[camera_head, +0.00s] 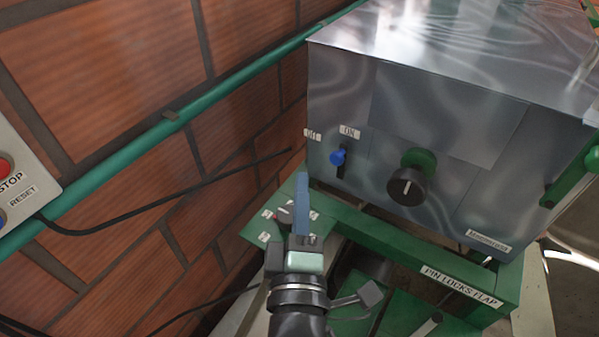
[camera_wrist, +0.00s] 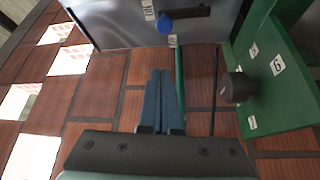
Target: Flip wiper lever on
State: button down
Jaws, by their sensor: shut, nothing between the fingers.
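The wiper lever is a small blue knob (camera_head: 338,157) on a dark slot in the front of the grey metal box, near its left edge. An ON label (camera_head: 349,132) is just above it, and a second small label (camera_head: 312,135), hard to read, is to its upper left. In the wrist view the blue knob (camera_wrist: 165,26) is at the left end of the slot, beside the labels. My gripper (camera_head: 301,175) is shut and empty, its blue fingers left of and below the knob. In the wrist view my gripper (camera_wrist: 161,72) appears apart from the knob.
A black dial (camera_head: 407,187) is right of the lever. A green plate (camera_wrist: 278,64) with numbers and a dark knob (camera_wrist: 238,88) is near my gripper. A green beam (camera_head: 420,262) runs below the box. A brick wall and green pipe (camera_head: 150,143) are to the left.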

jog(key=s, duration=0.3)
jog(key=shift+a+f+b, duration=0.1)
jog(key=shift+a+b, duration=0.25)
jog(key=shift+a, duration=0.05)
jog(key=shift+a, duration=0.1)
notch_tip(320, 180, up, 18)
jog(key=w+m+t, duration=0.2)
jog(key=m+t, duration=0.2)
jog(key=m, duration=0.3)
jog(key=s+a+r+m+t+y, duration=0.1)
jog(key=s+r+m+t, duration=0.1)
jog(key=r, duration=0.7)
jog(key=s+a+r+m+t+y, duration=0.1)
jog(key=r+m, duration=0.4)
jog(key=r, duration=0.5)
jog(key=s+t, duration=0.1)
jog(key=s, duration=0.1)
jog(key=shift+s+a+m, duration=0.15)
jog(key=shift+s+m, duration=0.25)
jog(key=shift+r, duration=0.1)
